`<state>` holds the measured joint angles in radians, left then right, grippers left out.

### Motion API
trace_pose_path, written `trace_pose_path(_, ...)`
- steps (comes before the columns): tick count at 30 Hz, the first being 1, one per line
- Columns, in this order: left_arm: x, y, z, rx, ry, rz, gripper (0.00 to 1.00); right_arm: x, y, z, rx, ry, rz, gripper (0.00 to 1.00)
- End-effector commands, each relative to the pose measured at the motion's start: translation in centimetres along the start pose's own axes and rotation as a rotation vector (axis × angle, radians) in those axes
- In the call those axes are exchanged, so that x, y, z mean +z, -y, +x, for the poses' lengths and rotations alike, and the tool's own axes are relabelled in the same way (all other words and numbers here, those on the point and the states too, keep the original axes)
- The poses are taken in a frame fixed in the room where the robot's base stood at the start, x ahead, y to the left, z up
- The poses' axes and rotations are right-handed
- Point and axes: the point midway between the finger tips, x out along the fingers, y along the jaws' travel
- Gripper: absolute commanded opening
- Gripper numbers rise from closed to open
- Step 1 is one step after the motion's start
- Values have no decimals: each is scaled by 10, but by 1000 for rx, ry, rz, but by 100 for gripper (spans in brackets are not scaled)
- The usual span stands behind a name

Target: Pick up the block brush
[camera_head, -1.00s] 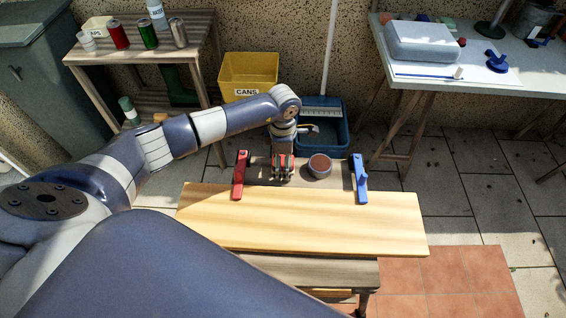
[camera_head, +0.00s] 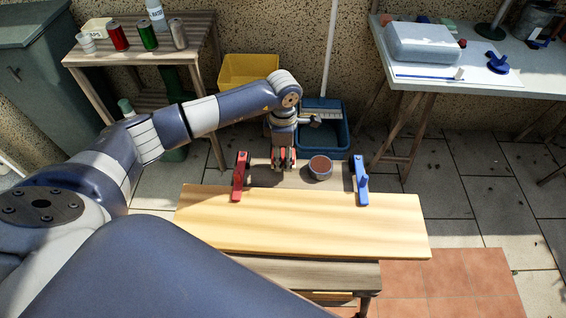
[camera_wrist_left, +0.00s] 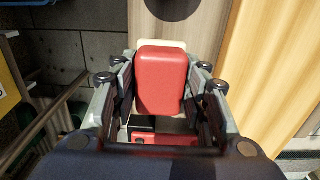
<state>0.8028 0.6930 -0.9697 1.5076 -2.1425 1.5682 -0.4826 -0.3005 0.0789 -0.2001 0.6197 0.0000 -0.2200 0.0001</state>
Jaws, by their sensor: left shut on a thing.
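The block brush (camera_wrist_left: 161,85), a red block with a cream edge, sits between the fingers of my left gripper (camera_wrist_left: 160,100) in the left wrist view. The fingers are shut on its two sides. In the head view my left gripper (camera_head: 284,160) points down above the strip of bench behind the yellow board, between the red clamp and the round tin. The brush is mostly hidden by the fingers there, with only bits of red showing. It appears raised a little off the bench; the exact gap cannot be told. My right gripper is not in view.
A red clamp (camera_head: 240,176) stands close left of the gripper, a round tin (camera_head: 320,167) close right, and a blue clamp (camera_head: 361,180) beyond. The yellow board (camera_head: 300,222) lies in front, largely bare. A blue bin (camera_head: 323,143) and yellow cans box (camera_head: 248,69) stand behind.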

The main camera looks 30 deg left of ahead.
Motion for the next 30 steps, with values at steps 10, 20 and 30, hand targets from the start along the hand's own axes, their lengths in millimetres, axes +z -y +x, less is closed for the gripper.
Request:
trace_pose_path(10, 2, 80, -1, -10, -5, 8, 17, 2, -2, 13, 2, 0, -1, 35)
trace_pose_path(20, 6, 138, -7, -10, -5, 6, 17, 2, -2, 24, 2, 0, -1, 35)
trace_pose_path(30, 7, 158, -11, -10, -6, 3, 17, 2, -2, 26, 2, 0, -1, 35)
